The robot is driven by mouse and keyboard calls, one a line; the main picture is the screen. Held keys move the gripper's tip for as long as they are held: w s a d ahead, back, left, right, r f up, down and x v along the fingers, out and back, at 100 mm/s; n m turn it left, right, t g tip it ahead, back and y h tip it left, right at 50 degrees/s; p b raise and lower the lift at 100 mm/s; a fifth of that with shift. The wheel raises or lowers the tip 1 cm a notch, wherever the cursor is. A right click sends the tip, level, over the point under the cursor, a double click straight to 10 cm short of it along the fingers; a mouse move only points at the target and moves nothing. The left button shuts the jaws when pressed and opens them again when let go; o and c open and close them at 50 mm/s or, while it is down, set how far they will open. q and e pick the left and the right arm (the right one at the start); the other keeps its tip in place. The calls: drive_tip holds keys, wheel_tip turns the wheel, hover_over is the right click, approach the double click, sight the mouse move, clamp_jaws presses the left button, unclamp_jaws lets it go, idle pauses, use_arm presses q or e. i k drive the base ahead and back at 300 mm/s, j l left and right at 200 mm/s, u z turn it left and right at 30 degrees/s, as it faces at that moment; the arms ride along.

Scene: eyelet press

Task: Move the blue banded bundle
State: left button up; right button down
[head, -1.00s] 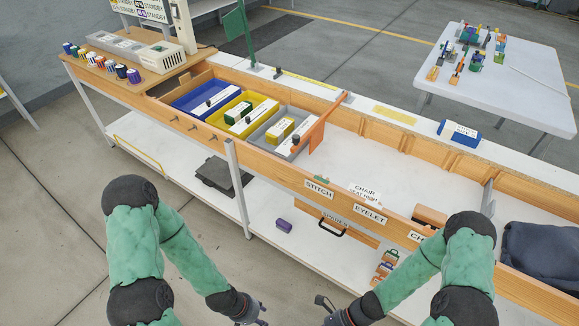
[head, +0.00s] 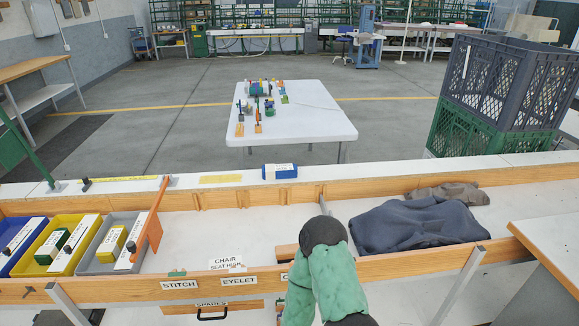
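The blue bundle (head: 280,171) lies on the white ledge behind the bench trough, near the middle of the head view. It is a blue block with a pale printed band or label across it. Neither gripper shows in the head view. One of my green arms comes up from the bottom centre, with its black joint in front of the trough's front rail. Nothing is touching the bundle.
Blue (head: 20,237), yellow (head: 69,225) and grey (head: 97,266) trays sit at the left, beside an orange lever (head: 152,226). Dark cloth (head: 420,224) fills the right of the trough. A white table (head: 310,118) and stacked crates (head: 500,90) stand beyond. The trough's middle is mostly clear.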

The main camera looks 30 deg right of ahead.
sight(270, 171)
drive_tip(key=z, duration=0.95)
